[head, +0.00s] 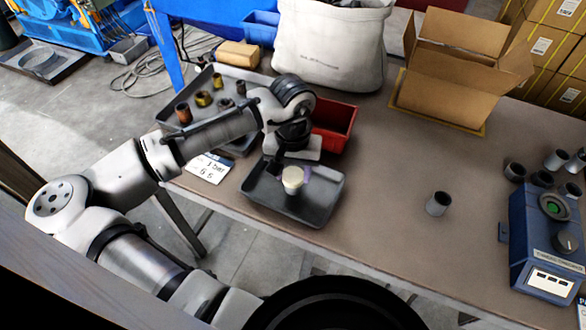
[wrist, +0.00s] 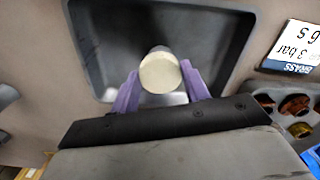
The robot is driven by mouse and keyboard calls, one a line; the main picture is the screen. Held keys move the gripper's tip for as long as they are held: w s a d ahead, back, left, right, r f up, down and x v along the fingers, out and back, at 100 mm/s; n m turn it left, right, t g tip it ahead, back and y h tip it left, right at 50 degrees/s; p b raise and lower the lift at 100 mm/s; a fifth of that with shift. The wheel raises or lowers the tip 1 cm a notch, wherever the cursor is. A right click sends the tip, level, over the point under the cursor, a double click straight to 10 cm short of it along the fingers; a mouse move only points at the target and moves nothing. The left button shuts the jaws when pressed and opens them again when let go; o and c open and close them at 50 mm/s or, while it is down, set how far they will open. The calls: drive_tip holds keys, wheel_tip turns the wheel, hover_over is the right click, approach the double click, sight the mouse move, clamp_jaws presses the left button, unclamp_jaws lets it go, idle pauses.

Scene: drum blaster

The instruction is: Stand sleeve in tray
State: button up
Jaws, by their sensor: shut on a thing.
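The sleeve (head: 292,182) is a short cylinder with a cream top end and a greyer lower part. My gripper (head: 295,175), with purple fingers, is shut on it. It holds the sleeve roughly upright over the middle of the dark grey tray (head: 318,208). In the wrist view the sleeve's round cream end (wrist: 160,72) sits between the two purple fingertips (wrist: 160,90), with the tray (wrist: 88,45) behind it. I cannot tell whether the sleeve's lower end touches the tray floor. The tray looks otherwise empty.
A red bin (head: 338,122) stands behind the tray. A label card (head: 208,168) and a tray of brass and copper parts (head: 232,78) are to the left. A grey sleeve (head: 438,204) stands alone to the right, near a blue machine (head: 545,240). The table between is clear.

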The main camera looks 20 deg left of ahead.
drive_tip(key=o, duration=1.1)
drive_tip(key=shift+c, duration=0.2)
